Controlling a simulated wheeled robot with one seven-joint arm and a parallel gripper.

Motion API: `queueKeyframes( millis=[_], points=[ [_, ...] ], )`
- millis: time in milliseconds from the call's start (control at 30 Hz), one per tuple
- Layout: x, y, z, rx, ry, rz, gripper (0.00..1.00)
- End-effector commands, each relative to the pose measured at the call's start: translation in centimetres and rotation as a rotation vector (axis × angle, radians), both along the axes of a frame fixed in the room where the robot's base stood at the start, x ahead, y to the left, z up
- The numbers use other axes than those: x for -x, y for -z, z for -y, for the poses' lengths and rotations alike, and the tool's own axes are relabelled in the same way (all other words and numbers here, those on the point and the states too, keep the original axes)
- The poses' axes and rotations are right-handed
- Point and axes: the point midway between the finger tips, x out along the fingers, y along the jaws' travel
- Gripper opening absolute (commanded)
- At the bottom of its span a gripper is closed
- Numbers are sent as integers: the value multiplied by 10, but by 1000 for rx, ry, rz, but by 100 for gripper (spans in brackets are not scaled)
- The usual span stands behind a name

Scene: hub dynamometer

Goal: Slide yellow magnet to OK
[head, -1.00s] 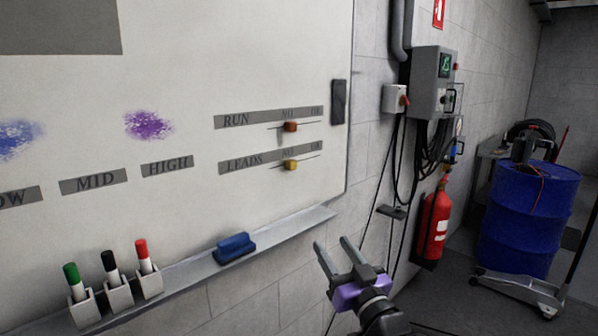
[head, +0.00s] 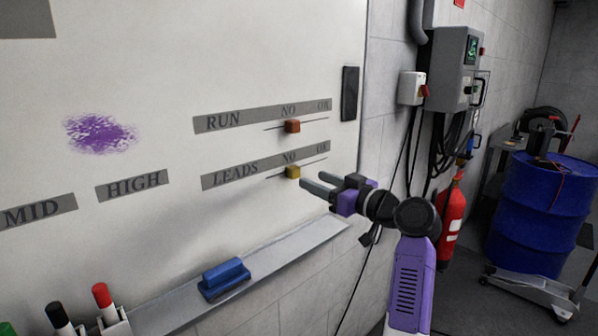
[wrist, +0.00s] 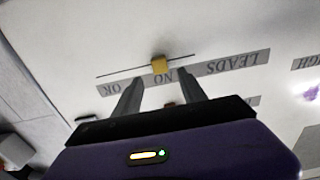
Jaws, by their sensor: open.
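The yellow magnet (head: 293,171) sits on a thin line below the LEADS label strip (head: 236,172) on the whiteboard, under the word NO. OK is printed farther right on the same strip. My gripper (head: 311,186) is open and empty, just right of and slightly below the magnet in the head view, apart from it. In the wrist view the magnet (wrist: 159,64) shows upside down beyond the two open fingers (wrist: 160,92), roughly centred between them.
An orange-red magnet (head: 292,126) sits on the RUN line above. A black block (head: 349,93) is on the board's right edge. The tray (head: 275,258) below holds a blue eraser (head: 224,278) and markers. A fire extinguisher (head: 451,215) hangs right.

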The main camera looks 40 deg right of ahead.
Motion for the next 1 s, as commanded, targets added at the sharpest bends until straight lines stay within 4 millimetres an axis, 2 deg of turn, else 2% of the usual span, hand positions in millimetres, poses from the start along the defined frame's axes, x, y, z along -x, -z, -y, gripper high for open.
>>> queueKeyframes(
  millis=[400,600,867,1000],
  points=[
    [-60,-2,-3,-4,0,0,49],
    [-72,0,-3,-2,2,0,49],
    [-73,0,-2,-2,2,0,49],
    [-73,0,-2,-2,2,0,22]
  ],
)
